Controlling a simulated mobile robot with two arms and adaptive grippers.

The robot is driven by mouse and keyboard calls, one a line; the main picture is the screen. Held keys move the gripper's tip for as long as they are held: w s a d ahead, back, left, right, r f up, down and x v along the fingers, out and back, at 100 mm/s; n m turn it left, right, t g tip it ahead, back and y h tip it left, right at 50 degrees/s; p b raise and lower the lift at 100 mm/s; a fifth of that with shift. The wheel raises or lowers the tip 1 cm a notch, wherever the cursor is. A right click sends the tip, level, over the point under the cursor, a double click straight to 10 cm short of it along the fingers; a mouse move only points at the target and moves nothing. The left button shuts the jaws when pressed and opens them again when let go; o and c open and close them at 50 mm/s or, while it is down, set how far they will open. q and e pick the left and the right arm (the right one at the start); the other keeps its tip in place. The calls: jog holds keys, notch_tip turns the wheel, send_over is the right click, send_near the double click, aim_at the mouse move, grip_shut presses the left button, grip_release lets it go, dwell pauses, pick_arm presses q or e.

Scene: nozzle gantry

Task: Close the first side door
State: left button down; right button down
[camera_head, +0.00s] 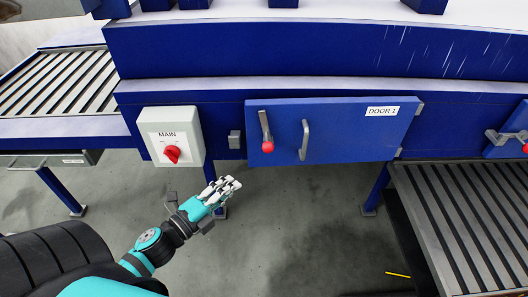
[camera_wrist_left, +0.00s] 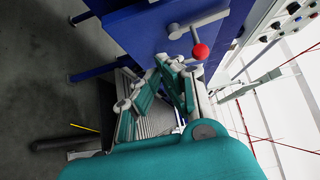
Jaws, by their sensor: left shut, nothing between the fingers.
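The blue side door labelled DOOR 1 (camera_head: 350,130) sits on the front of the blue machine, with hinges at its right edge. It looks nearly flush or slightly ajar; I cannot tell exactly. It carries a grey bar handle (camera_head: 304,140) and, at its left, a latch lever with a red knob (camera_head: 267,147) hanging down. The red knob (camera_wrist_left: 200,51) also shows in the left wrist view, just beyond the fingers. My left gripper (camera_head: 232,184) is shut and empty, below and left of the door, apart from it. My right gripper is not in view.
A grey MAIN switch box (camera_head: 172,137) with a red rotary knob is left of the door. A small grey latch block (camera_head: 235,140) lies between them. Roller conveyors stand at left (camera_head: 58,84) and right (camera_head: 455,225). The floor below the door is clear.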

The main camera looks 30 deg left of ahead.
aim_at(253, 146)
pick_arm(q)
jog(key=shift+w+a+p, duration=0.15)
jog(key=shift+w+p, duration=0.8)
jog(key=shift+w, duration=2.1)
jog(key=shift+w+a+p, duration=0.1)
jog(key=shift+w+p, duration=0.85)
jog(key=shift+w, duration=2.1)
jog(key=shift+w+a+b, duration=0.4)
jog(key=shift+w+a, duration=0.5)
jog(key=shift+w, duration=0.25)
jog(key=shift+a+r, duration=0.15)
jog(key=shift+r, duration=0.1)
